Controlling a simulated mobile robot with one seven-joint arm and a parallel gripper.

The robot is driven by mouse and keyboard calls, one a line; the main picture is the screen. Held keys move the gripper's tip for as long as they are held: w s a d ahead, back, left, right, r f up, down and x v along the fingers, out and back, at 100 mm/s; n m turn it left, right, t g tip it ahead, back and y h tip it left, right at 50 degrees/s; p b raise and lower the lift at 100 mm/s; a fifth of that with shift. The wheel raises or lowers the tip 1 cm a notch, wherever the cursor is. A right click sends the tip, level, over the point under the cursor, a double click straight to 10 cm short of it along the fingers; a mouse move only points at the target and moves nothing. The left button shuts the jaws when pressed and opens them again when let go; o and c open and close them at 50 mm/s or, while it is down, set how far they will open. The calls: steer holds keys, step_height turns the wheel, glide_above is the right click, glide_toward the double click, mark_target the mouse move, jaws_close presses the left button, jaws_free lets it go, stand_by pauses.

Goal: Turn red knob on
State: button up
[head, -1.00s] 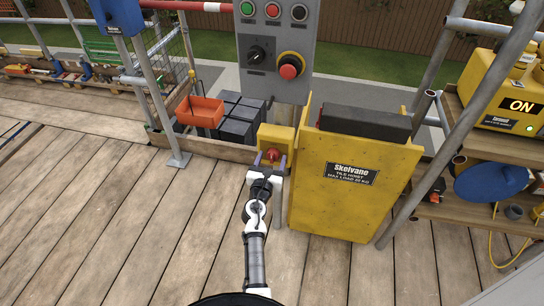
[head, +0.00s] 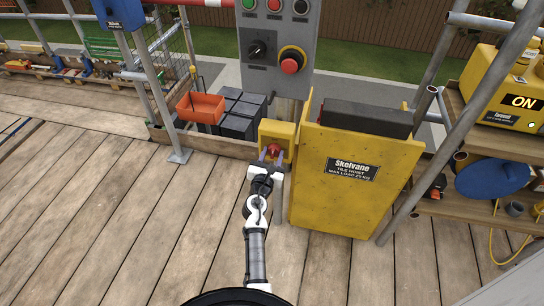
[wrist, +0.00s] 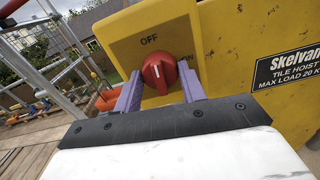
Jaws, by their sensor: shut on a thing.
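The red knob (wrist: 158,72) sits on the front of a yellow box marked OFF above it. The white line on the knob points up, roughly toward the OFF mark. Lettering to the right of the knob is partly hidden. In the head view, the red knob (head: 274,150) shows low on the yellow box (head: 276,131), left of the hoist. My gripper (head: 271,157) is at the box, with its purple fingers on either side of the knob. In the wrist view, my gripper (wrist: 161,78) is shut on the knob.
The yellow Skelvane tile hoist panel (head: 352,190) stands just right of the box. A grey control panel (head: 277,55) with buttons and a red stop button is above. An orange tray (head: 201,107) and dark blocks lie left. The wooden deck (head: 130,220) is clear in front.

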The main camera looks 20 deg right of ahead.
steer(key=m+b, duration=0.1)
steer(key=m, duration=0.3)
steer(key=shift+b, duration=0.3)
steer(key=m+b, duration=0.2)
steer(key=m, duration=0.2)
steer(key=shift+m, duration=0.4)
steer(key=m+b, duration=0.2)
steer(key=m, duration=0.2)
steer(key=shift+m, duration=0.3)
steer(key=shift+m+b, duration=1.15)
steer(key=shift+m, duration=0.45)
steer(key=shift+r, duration=0.1)
steer(key=o, duration=1)
steer(key=shift+c, duration=0.2)
